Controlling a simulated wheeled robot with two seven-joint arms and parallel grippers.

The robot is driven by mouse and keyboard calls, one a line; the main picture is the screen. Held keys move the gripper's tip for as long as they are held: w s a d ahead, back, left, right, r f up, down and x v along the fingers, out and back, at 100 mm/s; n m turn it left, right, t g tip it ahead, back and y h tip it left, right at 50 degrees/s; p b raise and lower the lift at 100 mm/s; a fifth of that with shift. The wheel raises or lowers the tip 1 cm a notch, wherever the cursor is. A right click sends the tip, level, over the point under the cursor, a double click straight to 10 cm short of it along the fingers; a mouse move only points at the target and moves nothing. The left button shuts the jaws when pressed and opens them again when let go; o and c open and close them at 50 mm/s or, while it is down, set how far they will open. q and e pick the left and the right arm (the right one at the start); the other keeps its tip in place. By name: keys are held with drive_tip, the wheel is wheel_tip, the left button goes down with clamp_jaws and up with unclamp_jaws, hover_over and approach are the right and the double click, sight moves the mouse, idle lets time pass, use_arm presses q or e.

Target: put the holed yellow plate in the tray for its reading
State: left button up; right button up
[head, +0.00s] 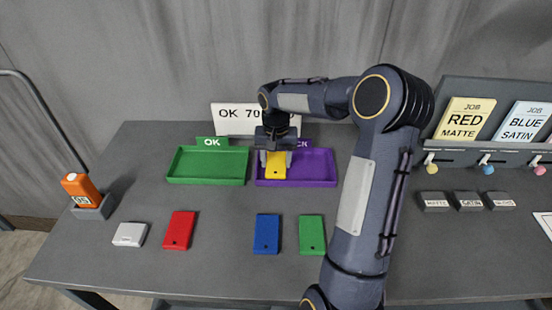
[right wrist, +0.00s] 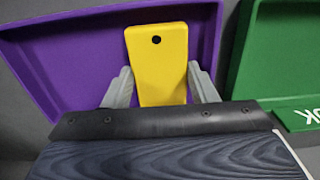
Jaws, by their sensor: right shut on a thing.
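The holed yellow plate (head: 276,172) is between the fingers of my right gripper (head: 276,158), over the left part of the purple tray (head: 320,183). In the right wrist view the plate (right wrist: 158,65) has one dark hole near its far end, and both fingers of the gripper (right wrist: 160,88) press its sides. I cannot tell whether the plate touches the tray (right wrist: 75,60) floor. The tray's label is partly hidden and ends in "CK". The green tray (head: 205,181), labelled OK, is empty on the left. An orange gauge (head: 80,188) shows digits like "05", hard to read. My left gripper is out of view.
A sign (head: 235,118) starting "OK 70" stands behind the trays, partly hidden. Red (head: 179,230), blue (head: 266,233) and green (head: 312,234) plates and a small pale block (head: 130,234) lie in front. Job cards (head: 465,119) stand at right.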

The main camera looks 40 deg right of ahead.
sight(276, 163)
drive_tip(key=shift+f, duration=0.15)
drive_tip(key=o, duration=1.1)
wheel_tip(276, 163, up, 12)
drive_tip(key=s+a+r+n+t, duration=0.2)
drive_tip(key=s+a+r, duration=0.1)
drive_tip(key=s+a, duration=0.3)
drive_tip(key=s+a+f+n+t+y, duration=0.1)
drive_tip(key=s+a+f+n+y, duration=0.1)
drive_tip(key=s+a, duration=0.4)
drive_tip(key=s+a+f+n+t+y, duration=0.1)
drive_tip(key=s+a+f, duration=0.3)
drive_tip(key=s, duration=0.7)
drive_tip(key=a+n+t, duration=0.1)
drive_tip(key=a, duration=0.1)
drive_tip(key=shift+a+t+y, duration=0.3)
drive_tip(key=shift+a+y, duration=0.05)
drive_tip(key=shift+y, duration=0.05)
